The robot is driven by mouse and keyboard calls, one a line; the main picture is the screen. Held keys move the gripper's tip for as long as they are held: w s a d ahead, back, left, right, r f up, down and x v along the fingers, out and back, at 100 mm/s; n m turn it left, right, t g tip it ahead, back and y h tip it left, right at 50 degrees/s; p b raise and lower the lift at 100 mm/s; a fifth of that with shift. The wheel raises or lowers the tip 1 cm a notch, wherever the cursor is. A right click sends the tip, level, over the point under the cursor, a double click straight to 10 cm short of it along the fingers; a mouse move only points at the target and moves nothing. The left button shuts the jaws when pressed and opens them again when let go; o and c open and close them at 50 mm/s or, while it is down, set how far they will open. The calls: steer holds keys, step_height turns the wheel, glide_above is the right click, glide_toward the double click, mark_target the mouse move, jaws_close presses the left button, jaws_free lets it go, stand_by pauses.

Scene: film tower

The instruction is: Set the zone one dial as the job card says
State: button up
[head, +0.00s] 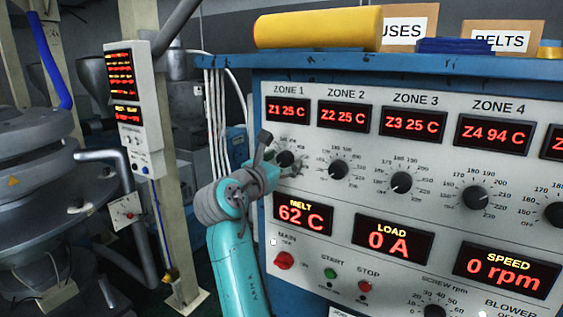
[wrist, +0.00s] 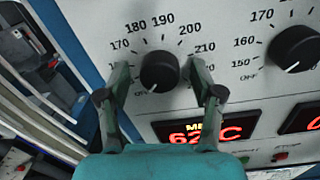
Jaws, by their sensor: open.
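The zone one dial (head: 285,158) is a black knob under the ZONE 1 display (head: 288,110), which reads Z1 25 C. In the wrist view the dial (wrist: 160,72) sits between the two fingers of my gripper (wrist: 159,68), with a visible gap on each side. Its white pointer mark faces lower left, by the OFF label. My gripper (head: 280,160) is open at the panel, one finger on either side of the knob. A white card edge (head: 341,312) with cut-off lettering starting JO shows at the bottom of the head view; its text is out of frame.
The zone two dial (head: 338,170) stands close to the right, with zone three (head: 401,182) and zone four (head: 475,198) dials beyond. The red main knob (head: 284,260) is below. White cables (head: 216,110) run down left of the cabinet. A yellow roll (head: 318,28) lies on top.

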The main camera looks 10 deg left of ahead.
steer(key=c, duration=1.1)
steer(key=shift+c, duration=0.2)
steer(key=shift+m, duration=0.3)
